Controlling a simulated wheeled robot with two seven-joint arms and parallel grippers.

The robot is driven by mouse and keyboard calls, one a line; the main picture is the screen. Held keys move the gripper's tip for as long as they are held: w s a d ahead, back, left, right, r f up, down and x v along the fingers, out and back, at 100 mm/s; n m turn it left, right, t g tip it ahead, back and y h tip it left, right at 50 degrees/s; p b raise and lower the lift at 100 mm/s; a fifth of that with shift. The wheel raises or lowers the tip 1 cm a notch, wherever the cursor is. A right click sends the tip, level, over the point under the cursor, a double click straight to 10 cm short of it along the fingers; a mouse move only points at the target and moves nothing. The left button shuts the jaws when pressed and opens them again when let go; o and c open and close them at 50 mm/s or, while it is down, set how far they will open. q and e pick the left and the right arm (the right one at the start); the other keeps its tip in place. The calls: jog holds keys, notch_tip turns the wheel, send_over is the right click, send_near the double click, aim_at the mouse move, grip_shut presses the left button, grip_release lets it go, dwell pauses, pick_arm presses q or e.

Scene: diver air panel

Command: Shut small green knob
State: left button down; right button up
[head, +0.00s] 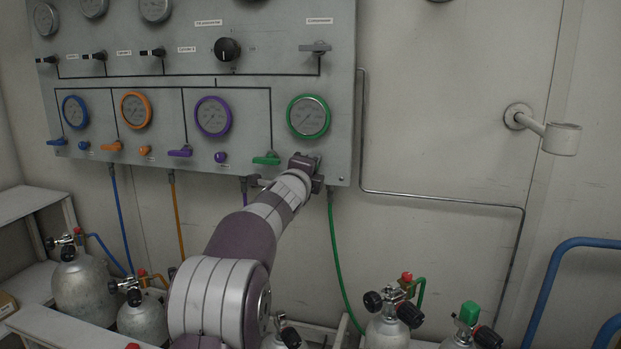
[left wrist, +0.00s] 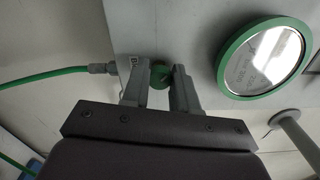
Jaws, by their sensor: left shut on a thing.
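The small green knob (left wrist: 160,74) sits on the grey panel below the green-rimmed gauge (head: 308,117). In the left wrist view it shows between the two fingers of my left gripper (left wrist: 157,72), which is shut on it. In the head view my left gripper (head: 305,163) is at the panel's lower right corner and hides the knob. The green-rimmed gauge also shows in the left wrist view (left wrist: 264,57). How far the knob is turned cannot be told. My right gripper is in neither view.
A green lever (head: 267,159) is just left of my gripper. A green hose (head: 336,250) hangs below the panel (head: 255,100). Orange, blue and purple knobs and levers lie further left. Gas cylinders (head: 387,330) stand below. The wall right of the panel is mostly clear.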

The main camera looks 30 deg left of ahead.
pick_arm(q)
jog(key=m+b, duration=0.3)
jog(key=m, duration=0.5)
jog(key=shift+m, duration=0.6)
jog(key=c, duration=0.9)
grip_release()
jog(key=shift+o, duration=0.2)
jog(key=b+v, duration=0.2)
jog(key=v, duration=1)
jog(key=shift+s+b, duration=0.3)
jog(key=shift+b, duration=0.05)
